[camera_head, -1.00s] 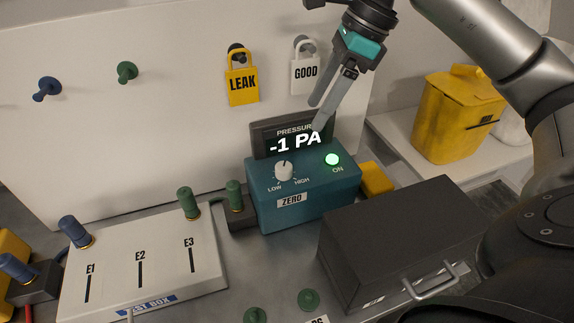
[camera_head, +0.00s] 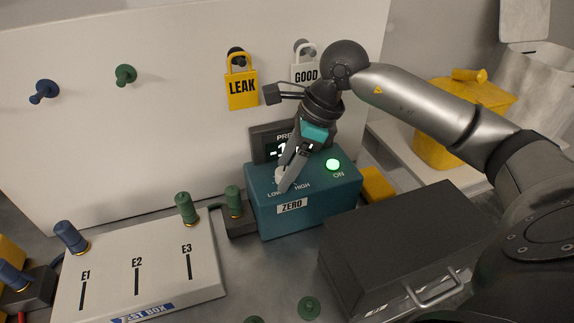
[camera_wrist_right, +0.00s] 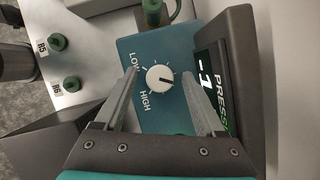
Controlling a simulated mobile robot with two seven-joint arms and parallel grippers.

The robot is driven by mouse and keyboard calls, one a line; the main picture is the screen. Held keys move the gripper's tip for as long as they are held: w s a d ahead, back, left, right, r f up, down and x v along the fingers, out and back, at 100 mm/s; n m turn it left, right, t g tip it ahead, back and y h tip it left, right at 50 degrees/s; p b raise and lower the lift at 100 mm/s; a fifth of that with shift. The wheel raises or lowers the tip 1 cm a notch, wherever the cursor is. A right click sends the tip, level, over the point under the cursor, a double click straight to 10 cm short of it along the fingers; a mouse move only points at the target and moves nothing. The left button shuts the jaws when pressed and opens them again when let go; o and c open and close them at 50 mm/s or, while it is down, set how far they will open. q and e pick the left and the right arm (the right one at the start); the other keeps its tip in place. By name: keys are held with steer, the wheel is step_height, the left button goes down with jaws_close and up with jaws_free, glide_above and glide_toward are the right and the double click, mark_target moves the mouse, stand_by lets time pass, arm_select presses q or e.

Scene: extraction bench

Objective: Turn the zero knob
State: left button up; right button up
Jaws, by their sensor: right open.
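The zero knob (camera_wrist_right: 159,79) is a white dial with a dark pointer mark on the teal pressure box (camera_head: 335,200). In the right wrist view it lies between the two fingers of my right gripper (camera_wrist_right: 160,95), which is open, with a gap on both sides of the knob. In the head view my right gripper (camera_head: 283,182) points down at the knob (camera_head: 279,174) and partly hides it. The pressure display (camera_head: 262,143) is partly covered by the gripper; a minus sign and part of a 1 show. The green ON light (camera_head: 333,165) is lit. My left gripper is not in view.
A dark grey box (camera_head: 400,235) with a handle stands right of the teal box. The white test box (camera_head: 160,275) with green and blue plugs stands to the left. LEAK (camera_head: 242,88) and GOOD (camera_head: 303,70) padlock tags hang on the white panel behind.

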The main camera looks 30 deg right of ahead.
jaws_close()
stand_by(0.5)
steer(key=shift+m+b, duration=0.45)
steer(key=shift+m, duration=0.05)
steer(key=shift+m+t, duration=0.3)
steer(key=shift+m, duration=0.2)
jaws_free()
